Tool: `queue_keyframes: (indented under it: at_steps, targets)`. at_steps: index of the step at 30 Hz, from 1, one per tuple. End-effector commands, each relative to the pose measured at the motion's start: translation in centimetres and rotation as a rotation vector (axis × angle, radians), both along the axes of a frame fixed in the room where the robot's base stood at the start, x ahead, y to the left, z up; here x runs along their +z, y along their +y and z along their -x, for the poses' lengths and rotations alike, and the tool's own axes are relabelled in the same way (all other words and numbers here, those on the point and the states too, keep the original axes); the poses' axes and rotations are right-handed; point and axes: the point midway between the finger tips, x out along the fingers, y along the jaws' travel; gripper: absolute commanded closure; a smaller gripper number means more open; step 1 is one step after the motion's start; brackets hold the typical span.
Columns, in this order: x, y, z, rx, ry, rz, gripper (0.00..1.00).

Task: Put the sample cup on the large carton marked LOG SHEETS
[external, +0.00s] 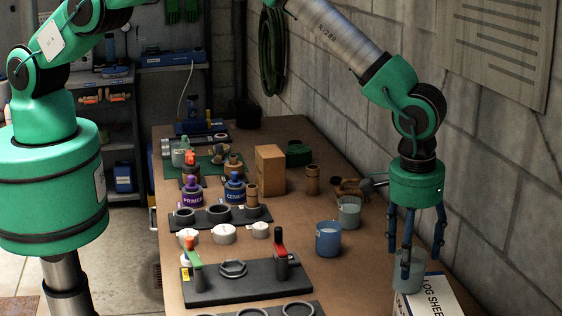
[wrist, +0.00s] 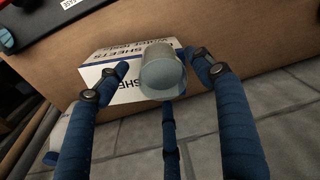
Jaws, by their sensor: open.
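The sample cup (external: 409,270), a translucent grey-blue cup, is upright and appears to stand on the white carton marked LOG SHEETS (external: 432,302) at the table's right front. The fingers are open, spread apart on both sides and behind the cup. The carton's lower part is cut off by the frame edge in the external view.
A blue cup (external: 328,238) and another clear cup (external: 349,212) stand left of my gripper on the brown table (external: 355,280). A black rack (external: 240,283) with red and green handled parts lies further left. A block wall (external: 500,190) runs close on the right.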

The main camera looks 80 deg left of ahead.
Motion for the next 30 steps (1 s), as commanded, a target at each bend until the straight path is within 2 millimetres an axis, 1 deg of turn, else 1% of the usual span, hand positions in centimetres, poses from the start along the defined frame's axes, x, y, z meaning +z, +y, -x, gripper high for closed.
queue_keyframes:
  at_steps: [1,9,15,21,30]
  targets:
    - [0.8,-0.1,0.0,0.0,-0.002,0.002,0.33]
    - [5.1,-0.3,0.4,0.0,-0.002,0.001,0.33]
    - [7.3,-0.3,0.6,0.0,0.0,0.001,0.33]
    - [8.0,-0.4,0.6,0.0,0.0,0.0,0.33]
    - [8.1,-0.4,0.6,0.0,0.0,0.0,0.33]
